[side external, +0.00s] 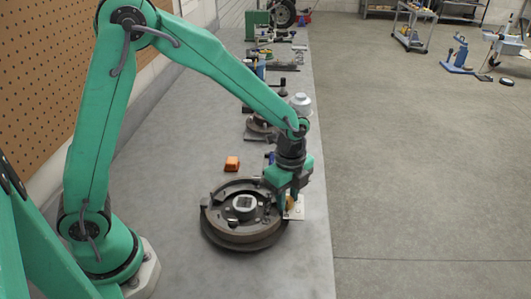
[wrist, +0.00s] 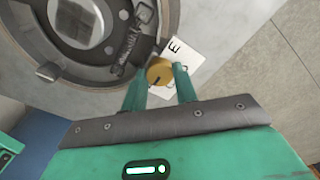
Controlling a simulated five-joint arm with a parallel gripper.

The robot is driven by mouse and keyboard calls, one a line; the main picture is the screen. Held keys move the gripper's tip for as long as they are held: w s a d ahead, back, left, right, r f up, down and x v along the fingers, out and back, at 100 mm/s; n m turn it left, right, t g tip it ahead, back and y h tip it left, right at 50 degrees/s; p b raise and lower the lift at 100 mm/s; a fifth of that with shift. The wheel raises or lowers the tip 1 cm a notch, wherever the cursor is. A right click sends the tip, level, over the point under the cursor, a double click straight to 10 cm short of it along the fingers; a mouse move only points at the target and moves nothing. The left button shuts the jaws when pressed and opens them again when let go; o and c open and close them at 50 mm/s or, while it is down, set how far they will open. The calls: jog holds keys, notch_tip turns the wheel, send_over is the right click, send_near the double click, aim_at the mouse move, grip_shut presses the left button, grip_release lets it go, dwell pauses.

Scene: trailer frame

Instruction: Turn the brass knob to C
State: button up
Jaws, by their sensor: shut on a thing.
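A dark pointer line runs across the knob's face. The plate bears a letter that looks like E; other letters are hidden by the knob and fingers. My gripper (wrist: 160,88) is shut on the knob. In the side view my gripper (side external: 291,197) points down at the right side of the round brake drum assembly, over the white plate (side external: 295,211).
The round drum assembly (side external: 214,227) lies on the grey bench, close beside my gripper; its spring and rim show in the wrist view (wrist: 132,45). Tools crowd the back of the bench. The right bench edge is close to the plate.

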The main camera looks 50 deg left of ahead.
aim_at(288, 199)
jog(key=shift+n, duration=0.5)
jog(key=n, duration=1)
jog(key=shift+n, duration=0.4)
jog(key=o, duration=1)
jog(key=shift+r, duration=0.1)
jog(key=shift+r, duration=3.85)
